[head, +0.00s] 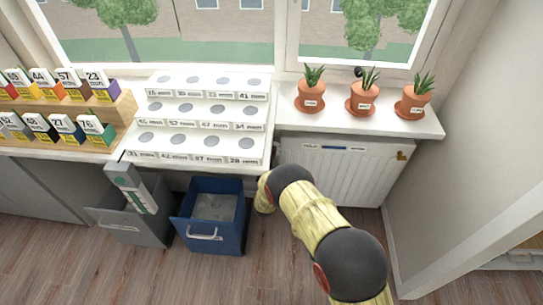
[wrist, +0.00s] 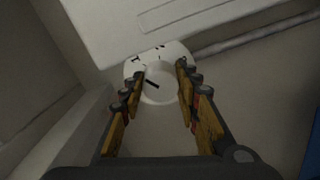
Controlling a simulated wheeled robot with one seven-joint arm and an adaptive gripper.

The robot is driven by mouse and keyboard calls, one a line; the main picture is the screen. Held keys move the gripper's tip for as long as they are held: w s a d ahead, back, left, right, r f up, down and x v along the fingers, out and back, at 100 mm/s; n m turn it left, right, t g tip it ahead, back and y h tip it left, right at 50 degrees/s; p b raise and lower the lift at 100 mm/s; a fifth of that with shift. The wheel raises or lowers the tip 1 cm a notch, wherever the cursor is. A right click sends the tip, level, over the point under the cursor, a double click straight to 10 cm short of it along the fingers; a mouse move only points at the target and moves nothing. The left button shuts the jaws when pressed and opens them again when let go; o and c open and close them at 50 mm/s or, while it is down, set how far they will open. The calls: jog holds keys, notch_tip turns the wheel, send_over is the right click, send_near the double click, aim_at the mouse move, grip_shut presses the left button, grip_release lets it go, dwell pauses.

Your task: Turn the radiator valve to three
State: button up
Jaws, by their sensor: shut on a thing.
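The radiator valve (wrist: 160,94) is a round white knob in the wrist view, with a paler dial ring (wrist: 158,53) behind it that carries small black marks. A short black pointer line shows on the knob, slanting to the upper left; the marks are too small to read. My gripper (wrist: 160,76) is shut on the knob, one finger on each side. In the head view my arm reaches down to the left end of the white radiator (head: 345,175); the valve and my fingers are hidden there behind the arm.
A pipe (wrist: 245,38) runs right from the valve. Potted plants (head: 362,97) stand on the sill (head: 430,125) above the radiator. A blue bin (head: 211,240) and a grey bin (head: 118,226) are left of my arm. A tiered white rack (head: 200,120) is above them. A wall (head: 450,170) is at right.

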jog(key=m, duration=0.3)
jog(key=shift+f+m, duration=0.1)
jog(key=shift+m, duration=0.2)
jog(key=m, duration=0.3)
jog(key=shift+y, duration=0.3)
jog(key=m, duration=0.6)
jog(key=shift+f+m, duration=0.1)
jog(key=shift+m, duration=0.2)
jog(key=m, duration=0.4)
jog(key=shift+s+y, duration=0.1)
jog(key=shift+y, duration=0.2)
jog(key=shift+f+m, duration=0.1)
jog(key=shift+m, duration=2)
jog(key=o, duration=1.2)
jog(key=shift+c, duration=0.2)
